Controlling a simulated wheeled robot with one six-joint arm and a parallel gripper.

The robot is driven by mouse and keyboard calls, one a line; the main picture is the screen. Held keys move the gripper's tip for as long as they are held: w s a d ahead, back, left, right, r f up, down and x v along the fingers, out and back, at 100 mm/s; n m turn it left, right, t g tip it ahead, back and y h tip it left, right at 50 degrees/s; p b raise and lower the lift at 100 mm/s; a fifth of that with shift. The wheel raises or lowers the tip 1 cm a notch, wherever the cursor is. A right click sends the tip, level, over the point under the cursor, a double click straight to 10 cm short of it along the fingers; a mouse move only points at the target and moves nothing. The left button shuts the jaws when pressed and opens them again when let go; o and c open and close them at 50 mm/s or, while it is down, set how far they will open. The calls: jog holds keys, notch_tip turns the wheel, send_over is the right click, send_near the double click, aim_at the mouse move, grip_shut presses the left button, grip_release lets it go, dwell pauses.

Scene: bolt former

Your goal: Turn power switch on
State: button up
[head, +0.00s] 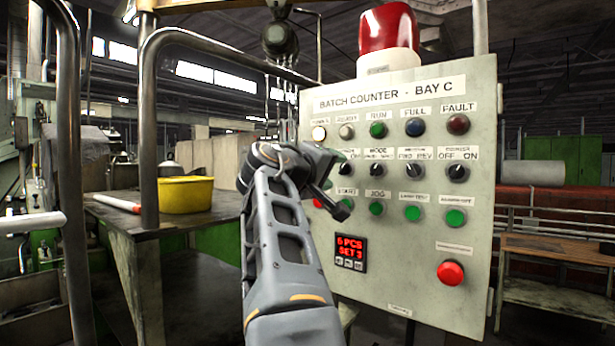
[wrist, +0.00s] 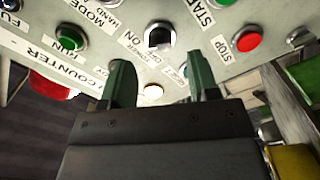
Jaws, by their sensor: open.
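The power switch (wrist: 160,37) is a black knob on the grey control panel (head: 410,285). It shows in the upper middle of the wrist view, beside OFF and ON labels; I cannot tell which one it points to. In the head view my gripper hides it. My gripper (wrist: 161,74) is open, its two green fingers apart on either side of the line to the knob. In the head view my gripper (head: 333,173) is at the panel's left side, below the lit white power lamp (head: 319,133).
A mode knob (head: 376,170) and more black selector knobs continue rightward. Below them are green buttons (head: 376,208); a red stop button (wrist: 247,41) is close by. A larger red button (head: 451,273) is low right. A yellow tub (head: 186,194) stands on the left bench.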

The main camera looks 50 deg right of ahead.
jog(key=a+b, duration=0.1)
jog(key=a, duration=0.8)
jog(key=shift+a+b, duration=0.3)
jog(key=shift+a, duration=0.1)
jog(key=w+a+f+n+t+y, duration=0.2)
jog(key=w+f+y, duration=0.15)
jog(key=f, duration=0.55)
jog(key=w+a+f+n+t+y+p, duration=0.1)
jog(key=w+a+f+n+t+y, duration=0.15)
jog(key=w+f, duration=0.45)
jog(key=w+a+f+n+t+y, duration=0.1)
jog(key=w+a+f+y, duration=0.2)
jog(key=f, duration=0.8)
jog(key=s+a+f+g+y+p, duration=0.1)
jog(key=s+a+f+y, duration=0.3)
jog(key=a+f, duration=0.4)
jog(key=s+a+f+g+y+p, duration=0.1)
jog(key=s+a+f+y, duration=0.4)
jog(key=a+f, duration=0.4)
notch_tip(320, 180, down, 3)
jog(key=shift+s+r+n+p, duration=0.1)
jog(key=shift+s+n+p, duration=0.25)
jog(key=shift+s, duration=0.55)
jog(key=shift+a, duration=0.2)
jog(key=shift+c, duration=0.3)
